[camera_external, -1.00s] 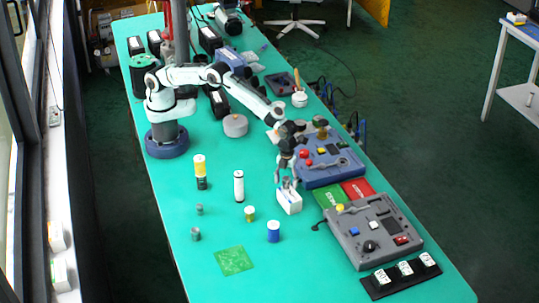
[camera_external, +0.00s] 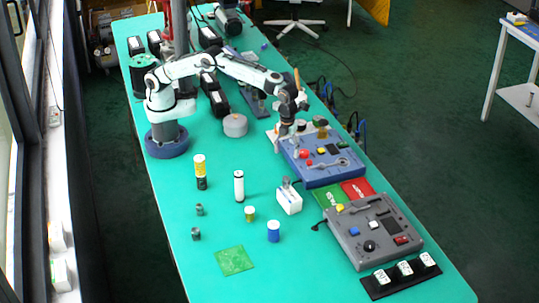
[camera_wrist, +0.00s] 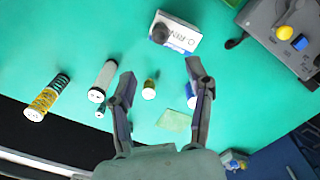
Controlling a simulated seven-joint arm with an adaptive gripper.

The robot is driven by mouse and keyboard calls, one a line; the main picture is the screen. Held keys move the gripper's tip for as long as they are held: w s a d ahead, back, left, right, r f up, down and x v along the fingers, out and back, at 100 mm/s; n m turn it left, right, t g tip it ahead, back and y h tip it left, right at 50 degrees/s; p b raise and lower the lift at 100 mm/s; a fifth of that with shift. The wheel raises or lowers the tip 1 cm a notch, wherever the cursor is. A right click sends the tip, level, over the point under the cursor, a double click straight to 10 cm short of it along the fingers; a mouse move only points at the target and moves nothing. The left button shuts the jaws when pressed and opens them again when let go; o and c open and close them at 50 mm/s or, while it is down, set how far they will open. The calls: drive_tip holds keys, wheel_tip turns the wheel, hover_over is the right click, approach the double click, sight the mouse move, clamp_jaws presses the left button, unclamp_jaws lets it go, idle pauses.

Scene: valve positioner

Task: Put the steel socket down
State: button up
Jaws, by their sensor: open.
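A small dark grey cylinder (camera_external: 287,182), which looks like the steel socket, rests on top of the white box (camera_external: 290,203). The wrist view also shows the grey cylinder (camera_wrist: 160,34) on the white box (camera_wrist: 178,42), whose printed label is partly readable. My gripper (camera_external: 284,146) is raised above and behind the box, near the blue-grey panel, apart from the cylinder. In the wrist view my gripper (camera_wrist: 162,78) has its two fingers spread with nothing between them.
The blue-grey panel (camera_external: 325,173) and the grey control panel (camera_external: 357,239) stand to the right. A white tube (camera_external: 239,187), a yellow-and-black can (camera_external: 200,172), a small yellow-banded jar (camera_external: 250,214) and a blue can (camera_external: 273,232) stand around the box.

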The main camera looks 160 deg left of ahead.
drive_tip(key=s+d+r+n, duration=0.2)
drive_tip(key=s+d+r, duration=0.3)
drive_tip(key=d, duration=0.5)
drive_tip(key=s+d+r+n, duration=0.35)
drive_tip(key=d+r, duration=0.25)
drive_tip(key=d, duration=0.3)
drive_tip(key=s+d+f+n, duration=0.2)
drive_tip(key=s+d, duration=0.3)
drive_tip(key=s, duration=0.5)
drive_tip(key=s+d+f+n, duration=0.2)
drive_tip(key=s+d, duration=0.2)
drive_tip(key=s, duration=0.7)
drive_tip(key=shift+s+d+f+n+y, duration=0.2)
drive_tip(key=shift+d+n+y, duration=0.15)
drive_tip(key=shift+d+y, duration=0.05)
